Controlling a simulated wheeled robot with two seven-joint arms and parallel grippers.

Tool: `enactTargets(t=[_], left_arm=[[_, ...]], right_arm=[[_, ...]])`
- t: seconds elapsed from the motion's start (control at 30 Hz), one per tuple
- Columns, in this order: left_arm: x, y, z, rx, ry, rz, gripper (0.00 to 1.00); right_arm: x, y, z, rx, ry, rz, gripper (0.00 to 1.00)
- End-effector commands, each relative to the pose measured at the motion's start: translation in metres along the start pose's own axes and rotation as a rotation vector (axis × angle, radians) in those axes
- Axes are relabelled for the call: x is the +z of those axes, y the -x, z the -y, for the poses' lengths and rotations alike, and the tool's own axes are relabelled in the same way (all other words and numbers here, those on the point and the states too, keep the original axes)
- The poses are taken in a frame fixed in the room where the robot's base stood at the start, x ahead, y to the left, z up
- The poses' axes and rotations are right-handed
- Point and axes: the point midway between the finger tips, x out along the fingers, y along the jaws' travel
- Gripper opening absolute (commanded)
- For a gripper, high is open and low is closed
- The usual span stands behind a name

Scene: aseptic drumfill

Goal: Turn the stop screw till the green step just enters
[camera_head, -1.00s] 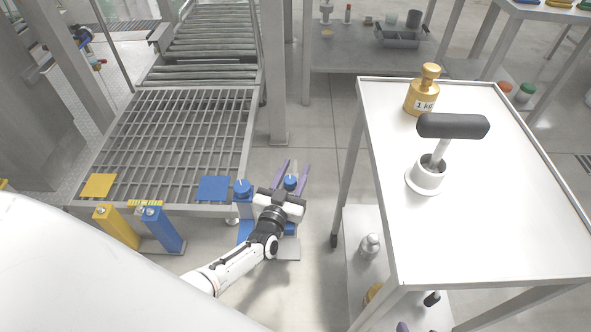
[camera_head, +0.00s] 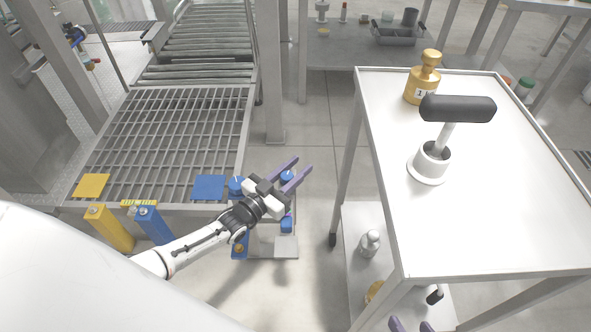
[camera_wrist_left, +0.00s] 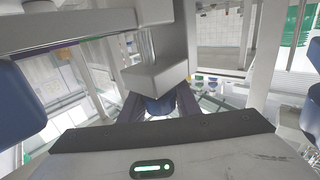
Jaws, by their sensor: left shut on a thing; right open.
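My left gripper (camera_head: 290,172) is at the blue-and-grey fixture (camera_head: 262,247) beside the grating. Its two purple fingers lie either side of a small blue knob (camera_head: 288,175), which I take to be the stop screw, and are shut on it. In the left wrist view a blue part (camera_wrist_left: 158,106) shows between the dark fingers, mostly hidden behind a grey block (camera_wrist_left: 155,76). I cannot make out the green step. My right gripper (camera_head: 411,326) shows only as two purple fingertips at the bottom edge, apart and empty.
A blue plate (camera_head: 209,187) and a yellow plate (camera_head: 91,185) lie on the grating's edge (camera_head: 150,208). A white cart (camera_head: 480,215) stands to the right, bearing a brass weight (camera_head: 421,87) and a black-handled tool (camera_head: 457,108).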

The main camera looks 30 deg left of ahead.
Motion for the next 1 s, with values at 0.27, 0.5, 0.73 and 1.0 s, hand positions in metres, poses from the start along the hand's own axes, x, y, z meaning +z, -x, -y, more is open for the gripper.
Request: enactTargets(t=[0.27,0.5,0.73,1.0], left_arm=[[-0.002,-0.001,0.001,-0.003,0.001,-0.002,0.47],[-0.001,0.000,0.000,-0.003,0.001,-0.001,0.47],[-0.002,0.021,0.000,-0.004,0.001,0.003,0.47],[-0.002,0.074,0.001,-0.004,0.001,0.003,0.47]], right_arm=[[0.000,0.000,0.000,0.001,-0.001,0.000,0.42],[0.000,0.000,-0.001,0.001,-0.001,0.000,0.42],[-0.004,0.008,-0.002,0.014,-0.014,-0.023,0.42],[-0.005,0.022,-0.007,0.045,-0.035,-0.069,0.42]])
